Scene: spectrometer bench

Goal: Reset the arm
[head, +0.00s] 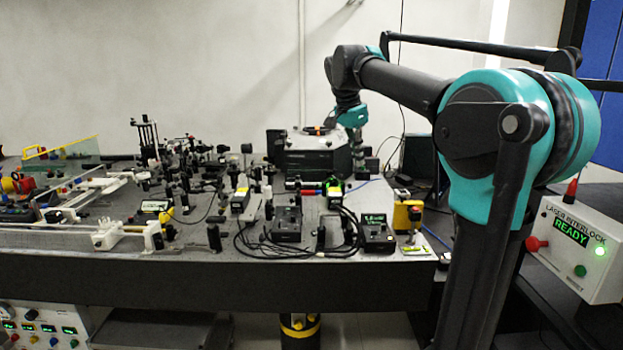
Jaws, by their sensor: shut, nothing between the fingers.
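My arm, teal and dark grey, rises at the right and reaches out over the far side of the optical bench (150,275). Its end hangs down at the back. My gripper (359,153) shows small and dark below the teal wrist, beside the right side of a dark grey instrument housing (305,162). It is shut and holds nothing. I cannot tell whether it touches the housing.
Optical mounts and cables crowd the bench. A black meter (378,232) and a yellow device (407,215) stand near its front right. A white laser interlock box (575,250) reading READY, with a lit green lamp, is at the right. A wall stands behind.

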